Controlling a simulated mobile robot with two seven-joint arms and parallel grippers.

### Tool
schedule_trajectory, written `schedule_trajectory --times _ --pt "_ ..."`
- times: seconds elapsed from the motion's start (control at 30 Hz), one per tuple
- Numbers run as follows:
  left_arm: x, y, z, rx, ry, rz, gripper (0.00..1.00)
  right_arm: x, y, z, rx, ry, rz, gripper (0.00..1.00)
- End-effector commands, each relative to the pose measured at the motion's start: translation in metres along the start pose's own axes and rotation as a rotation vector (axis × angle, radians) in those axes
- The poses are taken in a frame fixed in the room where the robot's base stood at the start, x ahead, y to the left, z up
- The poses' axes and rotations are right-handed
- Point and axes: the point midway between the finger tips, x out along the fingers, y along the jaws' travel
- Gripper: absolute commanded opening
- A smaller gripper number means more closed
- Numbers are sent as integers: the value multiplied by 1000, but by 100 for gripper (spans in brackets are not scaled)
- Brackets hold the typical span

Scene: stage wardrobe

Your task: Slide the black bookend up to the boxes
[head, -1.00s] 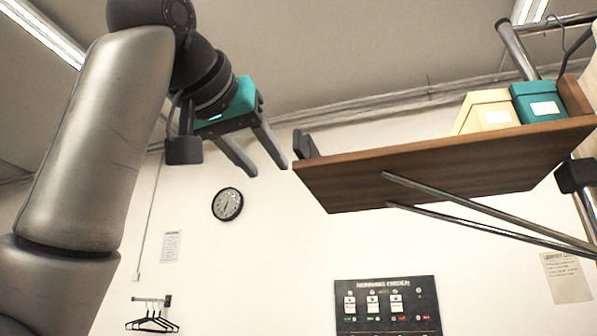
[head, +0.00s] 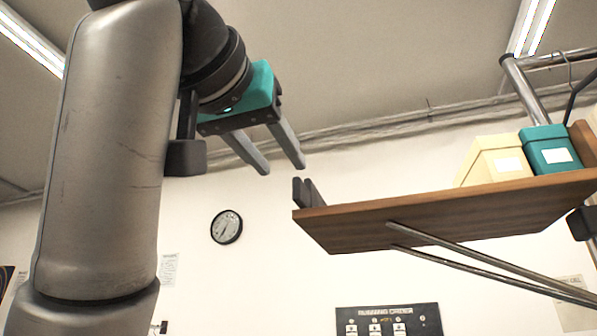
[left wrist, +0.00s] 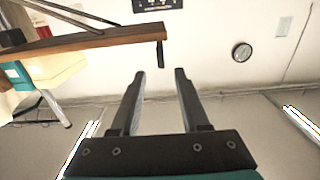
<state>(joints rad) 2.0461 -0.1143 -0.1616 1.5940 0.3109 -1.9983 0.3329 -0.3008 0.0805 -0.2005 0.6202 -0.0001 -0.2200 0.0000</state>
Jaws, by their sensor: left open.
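The black bookend (head: 308,192) stands upright at the left end of the wooden shelf (head: 440,216). The boxes, one cream (head: 497,160) and one teal (head: 550,150), stand together at the shelf's right end, well apart from the bookend. My left gripper (head: 283,168) is open and empty, up and left of the bookend in the head view, not touching it. In the left wrist view, the bookend (left wrist: 160,54) shows just beyond the open fingertips (left wrist: 160,73). The shelf top is hidden from below. My right gripper is not in view.
A wooden end piece (head: 581,140) stands beyond the teal box. Metal struts (head: 480,248) run under the shelf, and a rail with a hanger (head: 572,85) is at the upper right. A clock (head: 226,227) hangs on the back wall. The air left of the shelf is free.

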Motion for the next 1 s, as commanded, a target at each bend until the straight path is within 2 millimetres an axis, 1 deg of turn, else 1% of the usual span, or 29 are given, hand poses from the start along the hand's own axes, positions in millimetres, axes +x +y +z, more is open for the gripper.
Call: schedule_trajectory --times 0.03,0.2,0.3,0.4,0.5,0.6,0.73,1.0 --pt "5 1 -3 -2 -3 4 45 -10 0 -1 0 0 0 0" --pt "18 0 -2 -6 -5 2 45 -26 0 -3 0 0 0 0" --pt "42 -1 1 -4 -8 -1 45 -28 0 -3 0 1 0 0" --pt "60 -1 0 -5 -7 -1 45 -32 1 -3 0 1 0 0" --pt "74 -1 0 -5 -4 -2 45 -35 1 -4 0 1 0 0" --pt "84 -1 0 -4 -4 -2 45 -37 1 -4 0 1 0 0" --pt "90 -1 1 -4 -2 -1 45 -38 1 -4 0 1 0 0" --pt "91 -1 1 -4 -1 -1 45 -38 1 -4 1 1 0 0"
